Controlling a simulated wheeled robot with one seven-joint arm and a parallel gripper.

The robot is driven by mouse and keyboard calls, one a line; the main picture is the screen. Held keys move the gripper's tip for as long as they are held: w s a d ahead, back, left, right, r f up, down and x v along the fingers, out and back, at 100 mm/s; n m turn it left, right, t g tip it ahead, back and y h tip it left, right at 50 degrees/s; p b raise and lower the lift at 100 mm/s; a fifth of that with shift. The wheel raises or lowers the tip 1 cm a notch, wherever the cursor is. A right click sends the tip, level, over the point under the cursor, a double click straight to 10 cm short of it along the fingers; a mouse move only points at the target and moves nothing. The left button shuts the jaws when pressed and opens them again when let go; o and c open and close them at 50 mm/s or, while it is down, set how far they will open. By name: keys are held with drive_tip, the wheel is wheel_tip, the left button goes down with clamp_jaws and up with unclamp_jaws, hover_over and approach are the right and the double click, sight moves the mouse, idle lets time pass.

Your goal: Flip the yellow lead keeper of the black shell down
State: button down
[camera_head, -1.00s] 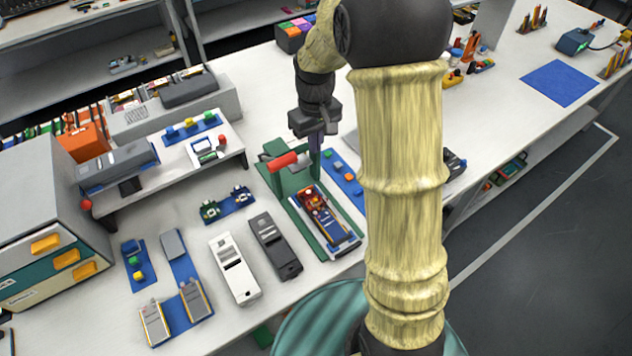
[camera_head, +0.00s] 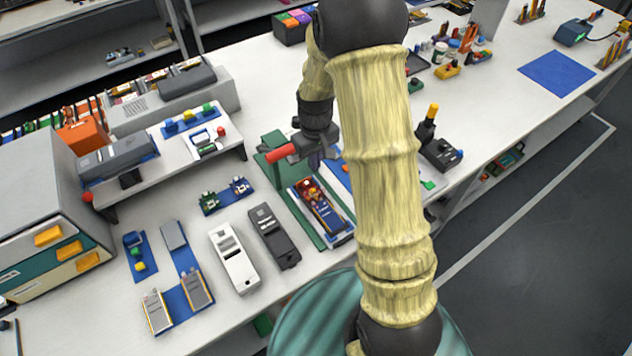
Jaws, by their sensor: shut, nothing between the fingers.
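The black shell (camera_head: 274,236) lies flat on the white table, just right of a similar white shell (camera_head: 233,258). I cannot make out its yellow lead keeper at this size. My gripper (camera_head: 315,158) is above and behind the black shell, to its right. It is close to the red handle of a green press and seems clear of the black shell. Its fingers are small and dark in this view; they are shut and empty.
A green fixture with a red handle (camera_head: 280,154) stands behind the black shell. Its base holds a blue and red assembly (camera_head: 318,207) to the right. A blue strip with small boards (camera_head: 225,196) lies behind the shells. Bare table is in front of them.

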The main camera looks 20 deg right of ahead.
drive_tip(key=p, duration=0.2)
hover_over(315, 191)
wheel_tip(315, 191, down, 9)
drive_tip(key=shift+a+f, duration=0.1)
drive_tip(key=shift+f, duration=0.05)
drive_tip(key=shift+d+f, duration=0.25)
drive_tip(key=shift+f, duration=0.55)
